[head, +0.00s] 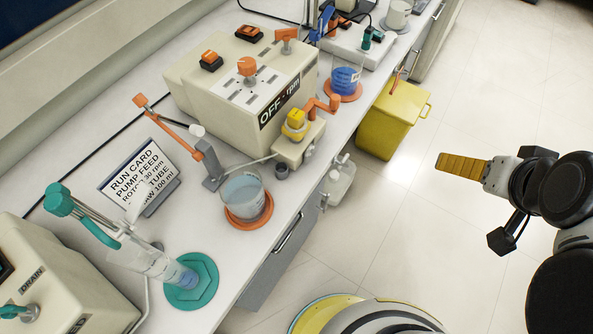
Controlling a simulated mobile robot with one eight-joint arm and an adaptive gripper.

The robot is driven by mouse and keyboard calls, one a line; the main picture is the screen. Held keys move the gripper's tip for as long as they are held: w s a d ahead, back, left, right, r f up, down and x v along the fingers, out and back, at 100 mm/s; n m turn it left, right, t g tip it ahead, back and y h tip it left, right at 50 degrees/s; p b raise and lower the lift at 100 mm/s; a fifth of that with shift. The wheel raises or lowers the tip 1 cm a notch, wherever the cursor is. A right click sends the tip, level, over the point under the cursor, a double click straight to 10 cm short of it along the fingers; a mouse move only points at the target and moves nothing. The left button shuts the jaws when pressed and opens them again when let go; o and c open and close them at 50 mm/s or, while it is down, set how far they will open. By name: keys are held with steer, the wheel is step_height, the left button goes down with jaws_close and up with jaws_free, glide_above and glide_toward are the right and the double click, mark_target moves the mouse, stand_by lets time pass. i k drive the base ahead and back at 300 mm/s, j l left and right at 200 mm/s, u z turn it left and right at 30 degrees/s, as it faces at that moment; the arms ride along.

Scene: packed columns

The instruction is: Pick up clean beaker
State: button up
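A clear beaker (243,188) with pale bluish contents stands upright on an orange round mat at the bench's front edge. A second clear beaker (346,79) with blue liquid and a white label stands on another orange mat further back. A whitish cup-like vessel (397,14) stands on a grey mat at the far end. I cannot tell which of these is the clean beaker. My gripper (462,167) is over the floor on the right, away from the bench and all vessels. Its yellow finger points left, and I cannot see whether the fingers are apart.
A beige pump box (215,95) marked "OFF - rpm" stands on the bench (215,312). A glass column (150,260) leans over a teal mat (205,283). A card stand (140,178) is behind. A yellow bin (393,120) stands by the bench; floor (400,220) around my gripper is clear.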

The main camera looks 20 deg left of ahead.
mark_target(240, 187)
steer(key=u, duration=2)
